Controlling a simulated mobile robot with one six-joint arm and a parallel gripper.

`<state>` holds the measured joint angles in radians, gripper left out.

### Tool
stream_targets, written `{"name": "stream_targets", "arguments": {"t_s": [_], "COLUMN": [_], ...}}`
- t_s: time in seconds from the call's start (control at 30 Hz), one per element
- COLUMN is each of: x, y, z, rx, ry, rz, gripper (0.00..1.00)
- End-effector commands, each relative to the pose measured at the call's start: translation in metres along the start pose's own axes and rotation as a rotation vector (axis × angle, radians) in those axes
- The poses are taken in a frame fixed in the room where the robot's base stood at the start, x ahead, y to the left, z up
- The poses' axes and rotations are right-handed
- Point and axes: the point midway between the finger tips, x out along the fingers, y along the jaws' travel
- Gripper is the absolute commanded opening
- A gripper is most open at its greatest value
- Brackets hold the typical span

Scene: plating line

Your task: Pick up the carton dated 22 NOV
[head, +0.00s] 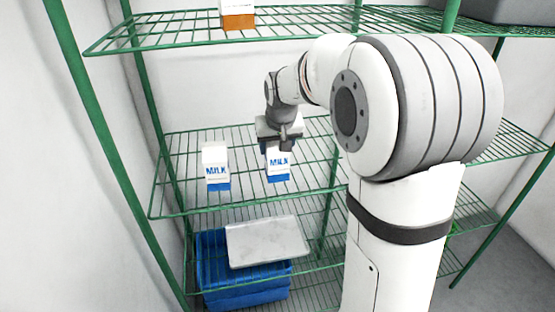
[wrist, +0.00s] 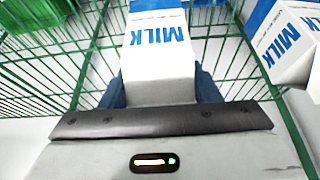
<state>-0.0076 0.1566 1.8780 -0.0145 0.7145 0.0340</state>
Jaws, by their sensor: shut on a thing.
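A white and blue milk carton (head: 278,166) is between the fingers of my gripper (head: 281,142) at the middle shelf. Its top is partly hidden by the gripper in the head view. In the wrist view the same carton (wrist: 158,52) fills the space between the dark blue fingers, which are shut on it. A second white and blue milk carton (head: 216,168) stands upright to the left on the same shelf. It also shows at the right of the wrist view (wrist: 288,42). I can read MILK on both, but no date. I cannot tell whether the held carton touches the shelf.
The green wire middle shelf (head: 170,205) has free room around the cartons. An orange and white carton (head: 238,17) stands on the upper shelf. Below are a blue crate (head: 245,297) and a pale tray (head: 265,243) resting on it. Green posts (head: 95,110) bound the rack.

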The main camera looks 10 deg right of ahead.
Motion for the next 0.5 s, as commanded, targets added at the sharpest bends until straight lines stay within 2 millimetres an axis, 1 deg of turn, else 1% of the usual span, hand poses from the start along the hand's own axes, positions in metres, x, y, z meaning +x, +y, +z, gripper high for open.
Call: {"name": "stream_targets", "arguments": {"t_s": [0.03,0.13,0.5], "x": [-0.0001,-0.0001,-0.0048], "y": [0.0001,0.0001,0.0004], "z": [0.0000,0.0000,-0.0027], "rx": [0.000,0.000,0.001], "ry": [0.000,0.000,0.004], "rz": [0.000,0.000,0.000], "gripper": [0.25,0.16,0.16]}}
